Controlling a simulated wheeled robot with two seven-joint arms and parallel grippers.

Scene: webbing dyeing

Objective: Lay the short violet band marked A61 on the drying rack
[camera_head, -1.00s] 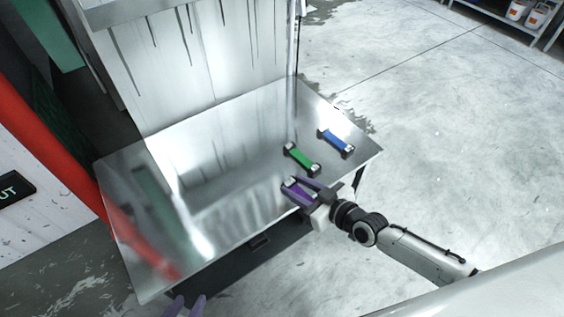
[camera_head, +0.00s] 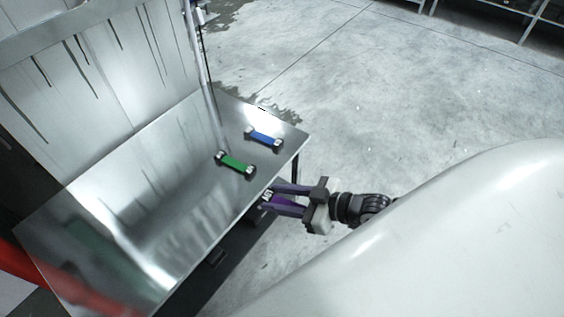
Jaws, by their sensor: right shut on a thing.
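The violet band (camera_head: 285,202) is between the fingers of my right gripper (camera_head: 277,198), which is shut on it. A pale label with dark marks shows at its far end, too small to read surely. The gripper and band are at the front right edge of the metal table (camera_head: 130,190), seemingly just off it. My left gripper is not in view. The drying rack is not recognisable in this view.
A green band (camera_head: 235,164) and a blue band (camera_head: 263,138) lie on the table's right part. A stained metal panel (camera_head: 100,70) stands behind it. Open concrete floor (camera_head: 370,100) lies to the right, with shelving (camera_head: 490,25) at the far top right.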

